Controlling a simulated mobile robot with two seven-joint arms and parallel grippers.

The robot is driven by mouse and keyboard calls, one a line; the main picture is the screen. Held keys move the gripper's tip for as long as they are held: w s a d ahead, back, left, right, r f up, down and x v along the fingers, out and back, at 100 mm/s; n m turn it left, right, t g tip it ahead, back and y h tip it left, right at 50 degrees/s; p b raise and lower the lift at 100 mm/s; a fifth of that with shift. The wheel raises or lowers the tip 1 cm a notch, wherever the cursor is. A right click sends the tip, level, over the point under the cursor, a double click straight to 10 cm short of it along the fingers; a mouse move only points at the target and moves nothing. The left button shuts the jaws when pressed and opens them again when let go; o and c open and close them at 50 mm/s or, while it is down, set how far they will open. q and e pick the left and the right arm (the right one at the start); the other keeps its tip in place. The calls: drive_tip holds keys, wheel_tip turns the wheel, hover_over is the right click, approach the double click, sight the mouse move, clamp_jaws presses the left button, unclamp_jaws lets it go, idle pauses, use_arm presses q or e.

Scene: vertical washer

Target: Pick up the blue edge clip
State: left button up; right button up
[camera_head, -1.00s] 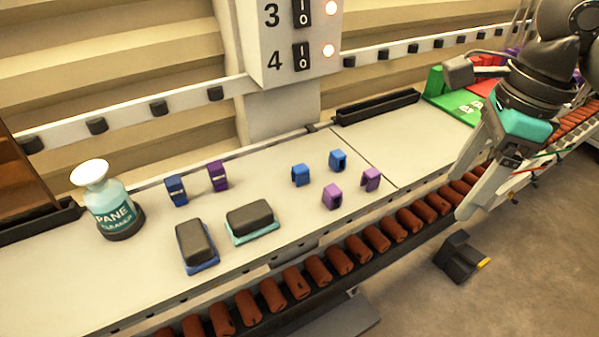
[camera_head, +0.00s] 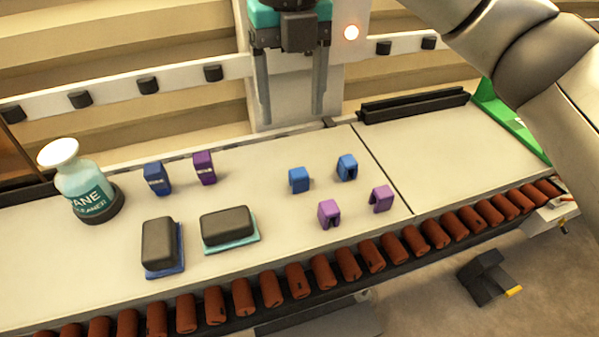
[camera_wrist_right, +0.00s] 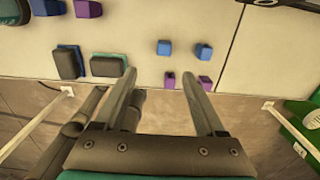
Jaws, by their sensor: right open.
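Two small blue slotted clips stand on the pale worktop: the left one (camera_head: 299,180) and the right one (camera_head: 347,168). They also show in the right wrist view, the left one (camera_wrist_right: 164,47) and the right one (camera_wrist_right: 204,52), beyond my fingertips. A taller dark blue clip with a pale mark (camera_head: 157,178) stands further left. I cannot tell which blue piece is the edge clip. My left gripper is not in view.
Two small purple clips (camera_head: 329,213) (camera_head: 381,198) stand in front of the blue ones. A taller purple clip (camera_head: 204,168), two dark blocks (camera_head: 160,243) (camera_head: 228,224) and a spray bottle (camera_head: 85,185) stand left. Brown rollers (camera_head: 300,281) line the front edge.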

drive_tip(key=p, duration=0.1)
approach(300, 174)
drive_tip(key=f, duration=0.3)
drive_tip(key=a+f, duration=0.1)
drive_tip(key=f, duration=0.1)
drive_tip(key=shift+f, duration=0.15)
drive_tip(key=f, duration=0.2)
drive_tip(key=d+f+p, duration=0.1)
drive_tip(key=f, duration=0.1)
drive_tip(key=shift+s+f, duration=0.1)
drive_tip(key=shift+f, duration=0.55)
drive_tip(key=shift+c, duration=0.2)
clamp_jaws()
